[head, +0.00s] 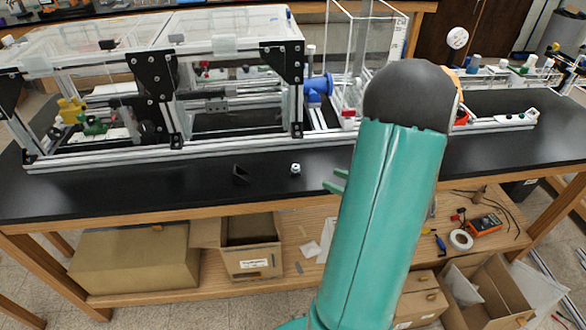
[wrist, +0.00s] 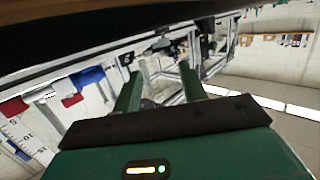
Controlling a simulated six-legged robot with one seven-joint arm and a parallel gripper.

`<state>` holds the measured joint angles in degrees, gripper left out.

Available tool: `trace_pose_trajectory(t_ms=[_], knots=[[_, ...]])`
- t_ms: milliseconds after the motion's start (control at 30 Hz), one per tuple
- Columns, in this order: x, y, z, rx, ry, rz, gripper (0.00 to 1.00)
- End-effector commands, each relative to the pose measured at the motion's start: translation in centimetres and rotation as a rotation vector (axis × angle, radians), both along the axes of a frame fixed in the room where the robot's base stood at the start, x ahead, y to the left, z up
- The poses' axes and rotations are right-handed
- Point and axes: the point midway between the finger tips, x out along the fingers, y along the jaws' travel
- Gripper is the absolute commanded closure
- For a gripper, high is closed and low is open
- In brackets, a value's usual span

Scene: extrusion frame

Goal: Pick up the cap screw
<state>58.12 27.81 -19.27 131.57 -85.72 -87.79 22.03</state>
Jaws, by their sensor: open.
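The cap screw (head: 295,169) is a small silvery piece standing on the black bench top, near its front edge, in the head view. My gripper (head: 332,179) shows there as two green fingers sticking out to the left from behind my arm, a little right of the screw and apart from it. My arm hides the rest of the gripper. In the wrist view the two green fingers of my gripper (wrist: 157,72) stand wide apart with nothing held between them. I cannot surely make out the screw in that tilted view.
A small black bracket (head: 240,175) lies left of the screw. The bench's wooden front edge (head: 150,217) is close. Boxes and tools lie on the shelf below.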

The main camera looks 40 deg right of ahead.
Motion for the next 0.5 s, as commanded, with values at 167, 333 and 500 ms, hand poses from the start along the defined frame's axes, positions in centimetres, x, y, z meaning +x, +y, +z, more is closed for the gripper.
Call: trace_pose_trajectory(t_ms=[167,333,500], knots=[[1.6,0.6,-0.4,0.016,-0.01,0.018,0.58],[5.1,1.3,-0.8,0.014,-0.01,0.016,0.58],[7.8,1.8,-1.2,0.013,-0.01,0.015,0.58]])
